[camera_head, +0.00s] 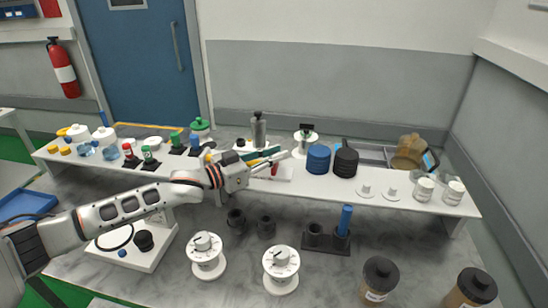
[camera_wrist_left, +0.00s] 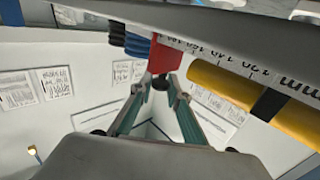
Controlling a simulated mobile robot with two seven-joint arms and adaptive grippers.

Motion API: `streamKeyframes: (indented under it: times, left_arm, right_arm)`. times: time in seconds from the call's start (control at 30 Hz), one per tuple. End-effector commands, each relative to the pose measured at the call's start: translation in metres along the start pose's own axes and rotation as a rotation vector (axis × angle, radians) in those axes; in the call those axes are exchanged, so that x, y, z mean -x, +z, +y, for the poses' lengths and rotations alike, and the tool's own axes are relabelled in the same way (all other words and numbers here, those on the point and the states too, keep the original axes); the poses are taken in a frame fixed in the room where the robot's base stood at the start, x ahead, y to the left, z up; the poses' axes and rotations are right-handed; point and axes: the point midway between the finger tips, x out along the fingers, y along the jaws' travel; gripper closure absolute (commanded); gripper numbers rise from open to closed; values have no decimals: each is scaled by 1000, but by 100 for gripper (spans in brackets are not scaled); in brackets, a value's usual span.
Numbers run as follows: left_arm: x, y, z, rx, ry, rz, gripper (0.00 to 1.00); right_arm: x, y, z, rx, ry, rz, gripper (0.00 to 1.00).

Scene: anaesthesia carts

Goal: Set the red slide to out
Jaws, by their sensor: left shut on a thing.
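The red slide (camera_wrist_left: 166,54) is a red block with a small dark knob, on a pale rail with a printed number scale (camera_wrist_left: 225,58) in the left wrist view. In the head view a bit of the red slide (camera_head: 275,169) shows on the white shelf, just beyond my gripper. My left gripper (camera_head: 281,159) reaches in from the left over the shelf. Its green fingers (camera_wrist_left: 158,88) are shut on the slide's dark knob in the left wrist view. Most of the rail is hidden behind the gripper in the head view. My right gripper is not in view.
A blue cylinder (camera_head: 318,158) and a black one (camera_head: 345,162) stand just right of my gripper. A grey bottle (camera_head: 258,130) is behind it. White dials (camera_head: 281,266) stand on the counter below. A yellow cylinder (camera_wrist_left: 262,98) lies close by in the wrist view.

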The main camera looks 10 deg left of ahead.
Motion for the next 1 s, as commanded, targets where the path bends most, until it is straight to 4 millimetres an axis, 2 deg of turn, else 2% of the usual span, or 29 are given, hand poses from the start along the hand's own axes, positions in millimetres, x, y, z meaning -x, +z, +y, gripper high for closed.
streamKeyframes:
  times: [0.4, 0.43, 0.5, 0.83, 1.0]
  left_arm:
    - [-4, 0, 3, 3, 10, 3, 100]
    - [-4, 0, 4, 3, 10, 3, 81]
    - [-4, 0, 4, 3, 10, 3, 68]
    - [-2, 0, 1, 1, 5, 2, 68]
    - [13, 1, 0, 1, 4, 0, 68]
  right_arm:
    - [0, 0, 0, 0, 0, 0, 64]
    - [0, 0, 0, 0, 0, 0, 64]
    - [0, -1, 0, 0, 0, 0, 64]
    - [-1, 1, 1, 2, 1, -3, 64]
    - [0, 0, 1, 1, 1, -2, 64]
